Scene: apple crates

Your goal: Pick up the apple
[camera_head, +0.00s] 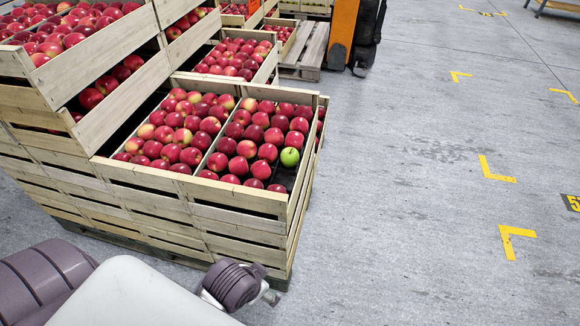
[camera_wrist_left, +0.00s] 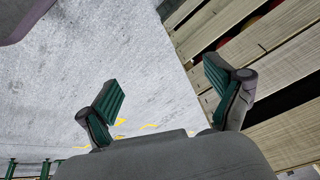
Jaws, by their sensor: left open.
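A single green apple (camera_head: 290,157) sits among red apples at the right side of the near crate (camera_head: 243,211) in the head view. The crate is wooden, with a slat dividing its red apples (camera_head: 245,148). A dark bare patch of crate floor shows just below the green apple. My left gripper (camera_wrist_left: 165,92) is open and empty in the left wrist view, its two green-padded fingers spread wide. Grey floor shows between them, with wooden slats to the right. The green apple is not seen in that view. My right gripper is not in view.
More crates of red apples (camera_head: 70,35) are stacked higher at the left and back. An orange and black machine (camera_head: 343,30) stands behind, next to an empty wooden pallet (camera_head: 306,48). The grey floor (camera_head: 430,200) at the right is open, with yellow corner marks.

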